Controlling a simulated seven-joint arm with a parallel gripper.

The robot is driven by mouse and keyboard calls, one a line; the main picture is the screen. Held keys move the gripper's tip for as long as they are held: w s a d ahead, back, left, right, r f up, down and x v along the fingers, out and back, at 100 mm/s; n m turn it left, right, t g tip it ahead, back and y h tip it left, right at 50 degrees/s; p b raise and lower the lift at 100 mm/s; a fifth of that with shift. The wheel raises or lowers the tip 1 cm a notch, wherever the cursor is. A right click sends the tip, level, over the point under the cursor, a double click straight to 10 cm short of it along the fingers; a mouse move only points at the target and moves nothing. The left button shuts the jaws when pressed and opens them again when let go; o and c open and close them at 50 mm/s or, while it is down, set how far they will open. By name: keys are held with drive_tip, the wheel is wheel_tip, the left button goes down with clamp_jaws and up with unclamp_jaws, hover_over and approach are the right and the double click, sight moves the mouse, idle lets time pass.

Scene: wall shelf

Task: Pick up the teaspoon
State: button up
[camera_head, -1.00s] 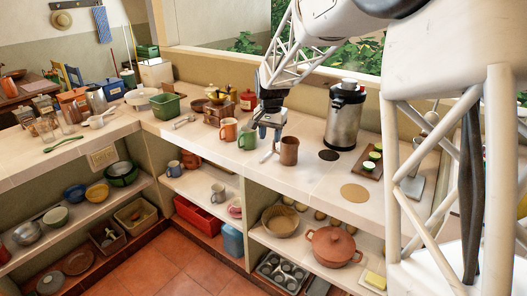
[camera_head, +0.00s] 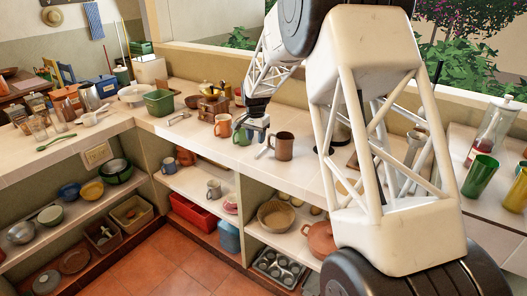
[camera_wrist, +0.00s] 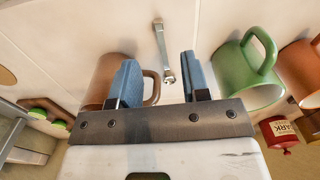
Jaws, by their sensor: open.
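A slim silver metal utensil, which looks like the teaspoon (camera_wrist: 162,47), lies on the pale counter. In the wrist view it shows in the gap between the two blue fingers of my gripper (camera_wrist: 158,62). In the head view a thin light piece of it (camera_head: 262,153) shows on the counter left of the brown mug (camera_head: 284,147). My gripper (camera_head: 256,135) is open and empty, low over the counter between the brown mug and the green mug (camera_head: 241,135). I cannot tell the exact height of the fingertips above the counter.
The brown mug (camera_wrist: 104,78) is close behind the left finger, and the green mug (camera_wrist: 245,75) is right of the right finger. An orange mug (camera_head: 222,125) stands farther left. The counter's front edge and open shelves lie below.

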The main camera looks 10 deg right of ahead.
drive_tip(key=shift+f, duration=1.3)
drive_tip(key=shift+d+f, duration=0.1)
drive_tip(key=shift+f, duration=2.5)
clamp_jaws()
